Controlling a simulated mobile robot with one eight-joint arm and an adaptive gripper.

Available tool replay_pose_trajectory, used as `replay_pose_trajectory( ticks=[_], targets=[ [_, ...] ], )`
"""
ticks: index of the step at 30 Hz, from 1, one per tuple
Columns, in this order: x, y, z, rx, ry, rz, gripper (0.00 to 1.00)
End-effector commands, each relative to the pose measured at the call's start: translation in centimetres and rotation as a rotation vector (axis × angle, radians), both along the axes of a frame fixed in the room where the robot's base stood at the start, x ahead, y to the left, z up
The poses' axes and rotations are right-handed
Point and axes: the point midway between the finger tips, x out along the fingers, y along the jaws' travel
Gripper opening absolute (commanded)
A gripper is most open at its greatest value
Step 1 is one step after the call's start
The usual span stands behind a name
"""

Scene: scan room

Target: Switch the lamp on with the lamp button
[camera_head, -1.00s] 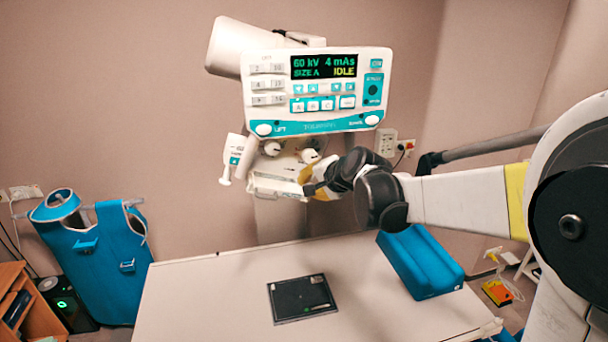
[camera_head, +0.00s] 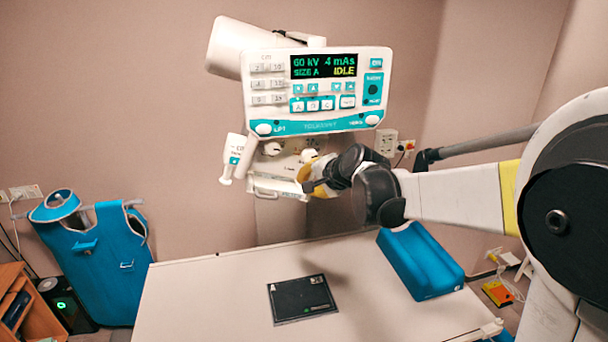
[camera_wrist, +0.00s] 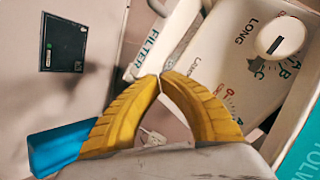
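My gripper (camera_head: 314,172) is in front of the white collimator housing (camera_head: 272,166), below the control panel (camera_head: 318,92). In the wrist view its two yellow fingers (camera_wrist: 160,77) meet at the tips, shut with nothing between them. Beyond the tips is the housing's white face (camera_wrist: 222,48), with a round white knob (camera_wrist: 280,37), the word LONG and letters A, B, C. I cannot make out a lamp button for certain; the fingers hide part of the face. The panel's display (camera_head: 324,65) reads 60 kV, 4 mAs, SIZE A, IDLE.
A white table (camera_head: 220,285) lies below with a dark flat plate (camera_head: 302,298) and a blue block (camera_head: 420,262). A white part marked FILTER (camera_wrist: 152,48) is close left of the fingertips. A blue apron (camera_head: 103,255) hangs at the left.

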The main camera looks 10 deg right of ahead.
Motion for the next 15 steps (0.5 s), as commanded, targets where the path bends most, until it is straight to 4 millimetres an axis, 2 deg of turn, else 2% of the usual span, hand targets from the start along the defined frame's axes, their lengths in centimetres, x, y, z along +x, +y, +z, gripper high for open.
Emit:
replay_pose_trajectory(
  ticks=[15],
  targets=[
    [0.6, 0.01, -0.02, 0.0, 0.0, 0.0, 0.0]
  ],
)
